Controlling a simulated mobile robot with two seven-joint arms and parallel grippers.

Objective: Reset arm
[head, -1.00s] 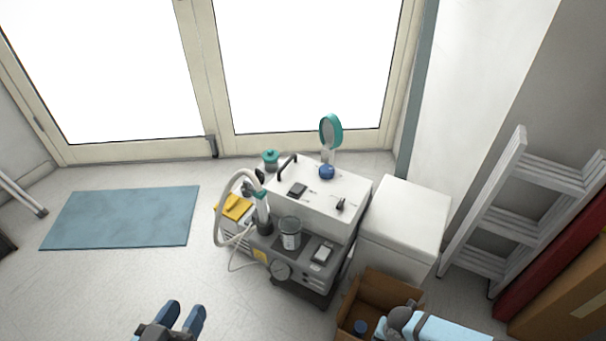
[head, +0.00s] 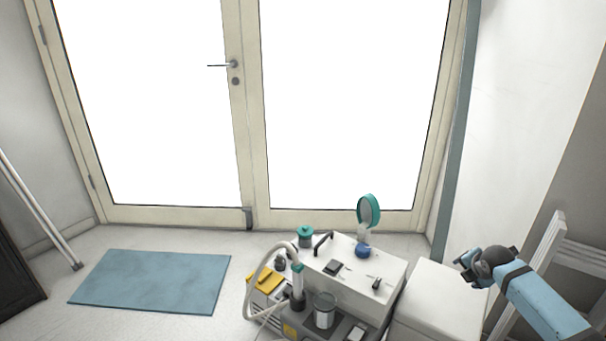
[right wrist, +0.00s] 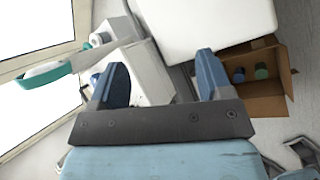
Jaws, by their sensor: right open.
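My right arm comes in from the right in the head view, with the right gripper (head: 466,268) raised above the white cabinet beside the compressor. In the right wrist view the right gripper (right wrist: 158,82) has its two blue fingers wide apart, with nothing between them. The dental compressor unit (head: 350,274) stands on the floor below and to the left of it, with a teal-rimmed round mirror (head: 369,211) on top. My left gripper is not in the head view.
The white cabinet (head: 437,302) stands right of the compressor. An open cardboard box (right wrist: 262,98) holding small capped containers shows in the right wrist view. A ladder (head: 545,262) leans at the right. A blue mat (head: 150,282) lies on the floor before glass doors (head: 350,110).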

